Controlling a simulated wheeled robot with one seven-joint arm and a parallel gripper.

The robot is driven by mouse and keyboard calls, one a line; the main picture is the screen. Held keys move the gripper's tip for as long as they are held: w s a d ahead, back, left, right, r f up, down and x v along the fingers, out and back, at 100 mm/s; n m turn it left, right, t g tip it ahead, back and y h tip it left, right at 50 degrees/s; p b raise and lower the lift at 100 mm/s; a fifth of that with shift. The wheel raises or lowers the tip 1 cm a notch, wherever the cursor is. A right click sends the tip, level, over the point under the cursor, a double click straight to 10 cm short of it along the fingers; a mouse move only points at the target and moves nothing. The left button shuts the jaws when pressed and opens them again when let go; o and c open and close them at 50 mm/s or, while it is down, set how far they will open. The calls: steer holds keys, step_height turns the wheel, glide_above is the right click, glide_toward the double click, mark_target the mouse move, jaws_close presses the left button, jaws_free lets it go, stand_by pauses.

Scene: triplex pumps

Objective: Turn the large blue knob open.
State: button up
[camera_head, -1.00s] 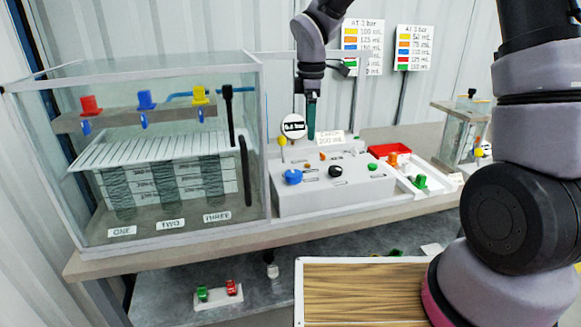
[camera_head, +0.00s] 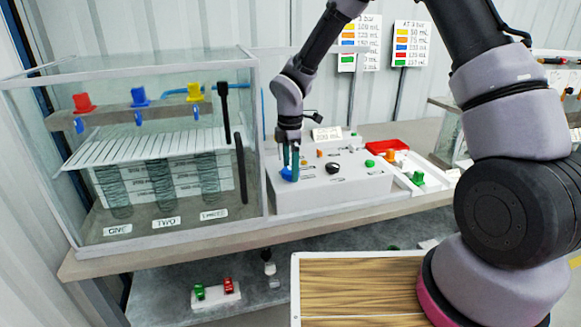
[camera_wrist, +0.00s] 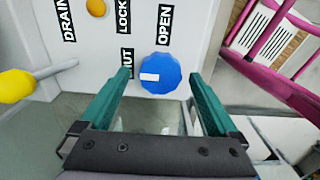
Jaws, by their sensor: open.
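The large blue knob (camera_wrist: 160,74) is in the wrist view, round with a scalloped edge and a white mark on its left part. The labels OPEN, LOCK and a partly covered one ending in "UT" are beside it. My gripper (camera_wrist: 160,80) is open, with one green finger on each side of the knob and a visible gap to it. In the head view the knob (camera_head: 288,174) sits on the left of the white panel box (camera_head: 330,195), partly hidden by my gripper (camera_head: 290,172), which points down over it.
A glass tank (camera_head: 160,235) stands just left of the panel box. A black knob (camera_head: 333,168) is to the right on the panel. A yellow knob (camera_wrist: 16,86) and an orange knob (camera_wrist: 96,7) show in the wrist view. A red tray (camera_head: 388,147) lies farther right.

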steer(key=shift+f, duration=0.2)
steer(key=c, duration=1.4)
